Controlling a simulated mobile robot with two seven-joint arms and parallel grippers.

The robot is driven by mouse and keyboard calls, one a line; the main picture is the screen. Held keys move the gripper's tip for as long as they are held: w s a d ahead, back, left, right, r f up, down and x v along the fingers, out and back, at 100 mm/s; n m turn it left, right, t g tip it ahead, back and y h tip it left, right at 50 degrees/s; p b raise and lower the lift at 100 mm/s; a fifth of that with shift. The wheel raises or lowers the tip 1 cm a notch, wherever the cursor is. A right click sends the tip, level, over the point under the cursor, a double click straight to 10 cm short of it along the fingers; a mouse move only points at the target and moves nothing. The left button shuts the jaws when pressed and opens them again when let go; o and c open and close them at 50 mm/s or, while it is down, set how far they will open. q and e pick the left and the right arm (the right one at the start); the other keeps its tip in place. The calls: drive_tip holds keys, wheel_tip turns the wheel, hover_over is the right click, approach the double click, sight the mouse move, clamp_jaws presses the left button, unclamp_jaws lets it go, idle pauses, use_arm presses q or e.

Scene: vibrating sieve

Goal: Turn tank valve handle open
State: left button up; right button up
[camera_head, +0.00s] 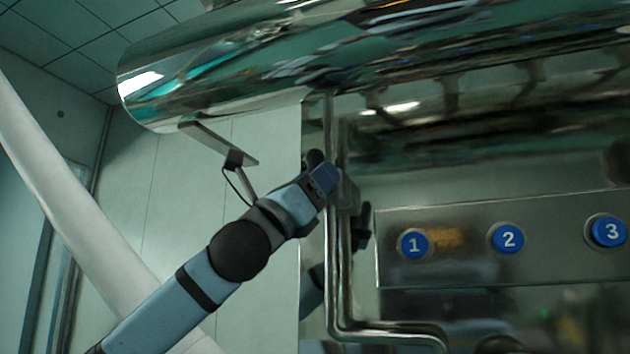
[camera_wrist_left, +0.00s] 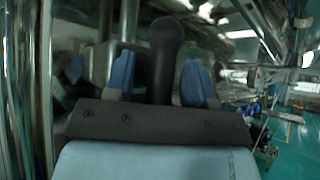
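The valve handle is a black lever with a rounded knob; in the left wrist view the handle (camera_wrist_left: 165,55) stands between my two blue fingertips. My left gripper (camera_wrist_left: 158,80) is open around it, with a visible gap on the left side and the right fingertip close to the handle. I cannot tell whether that right fingertip touches. In the head view my left gripper (camera_head: 326,180) is at the vertical pipes, and the dark knob (camera_head: 315,158) shows just above it. The valve body is mostly hidden behind the gripper. My right gripper is not in view.
A large shiny metal tank (camera_head: 230,80) hangs above. Vertical steel pipes (camera_head: 331,260) run beside the gripper. To the right is a metal panel (camera_head: 460,265) with blue buttons marked 1 (camera_head: 413,243), 2 (camera_head: 508,239) and 3 (camera_head: 608,232). A pale slanted column (camera_head: 75,210) stands at left.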

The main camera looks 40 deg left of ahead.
use_arm(q)
drive_tip(key=shift+f, duration=0.1)
drive_tip(key=shift+s+a+f, duration=0.1)
drive_tip(key=shift+s+f, duration=0.1)
drive_tip(key=shift+f, duration=0.1)
drive_tip(key=b+v, duration=0.5)
drive_tip(key=v, duration=0.8)
